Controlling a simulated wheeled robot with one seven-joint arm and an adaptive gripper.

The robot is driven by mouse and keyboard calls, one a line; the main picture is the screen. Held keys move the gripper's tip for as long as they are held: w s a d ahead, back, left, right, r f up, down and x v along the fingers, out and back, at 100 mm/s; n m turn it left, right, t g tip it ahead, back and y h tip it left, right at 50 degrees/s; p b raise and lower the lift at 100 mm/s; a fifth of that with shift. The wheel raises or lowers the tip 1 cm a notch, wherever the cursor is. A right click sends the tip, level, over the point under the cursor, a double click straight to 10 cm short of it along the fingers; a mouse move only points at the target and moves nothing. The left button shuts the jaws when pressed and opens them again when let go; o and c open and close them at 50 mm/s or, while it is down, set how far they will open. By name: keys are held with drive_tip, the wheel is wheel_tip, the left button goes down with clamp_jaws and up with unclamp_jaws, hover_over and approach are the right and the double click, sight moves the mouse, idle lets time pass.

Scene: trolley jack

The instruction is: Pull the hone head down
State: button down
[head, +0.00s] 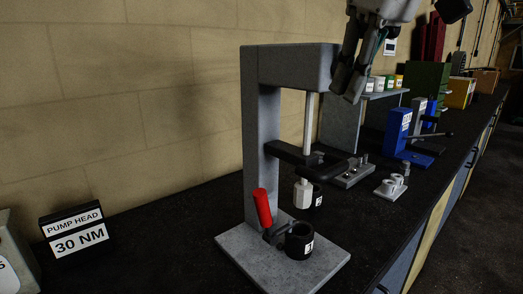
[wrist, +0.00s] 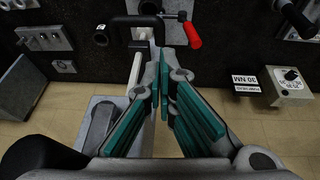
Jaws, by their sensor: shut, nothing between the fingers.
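The hone stand (head: 262,130) is a grey column with a top arm over a grey base plate. A steel shaft (head: 308,125) hangs from the top arm, with the white hone head (head: 303,193) at its lower end. A black handle (head: 310,160) crosses the shaft; it also shows in the wrist view (wrist: 118,24). A black labelled cup (head: 299,241) stands on the base below the head. My gripper (head: 346,93) is shut and empty, beside the top arm's right end and above the handle. Its teal-padded fingers show in the wrist view (wrist: 160,68).
A red-handled lever (head: 263,208) stands beside the cup. A pump head sign (head: 75,230) is at left. Grey fixtures (head: 353,172) and a blue device (head: 400,138) stand behind at right. The black bench top is clear between the sign and the stand.

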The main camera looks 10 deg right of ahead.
drive_tip(key=x, duration=0.9)
drive_tip(key=d+b+x, duration=0.1)
drive_tip(key=x, duration=0.4)
drive_tip(key=shift+s+a+f, duration=0.1)
drive_tip(key=shift+s+f, duration=0.05)
drive_tip(key=shift+s, duration=0.05)
wheel_tip(320, 180, down, 13)
drive_tip(key=b, duration=0.7)
drive_tip(key=shift+r, duration=0.3)
drive_tip(key=p, duration=0.5)
approach(321, 174)
drive_tip(key=f, duration=0.2)
drive_tip(key=s+f, duration=0.1)
drive_tip(key=f, duration=0.2)
drive_tip(key=shift+s+a+f, duration=0.1)
drive_tip(key=shift+f, duration=0.05)
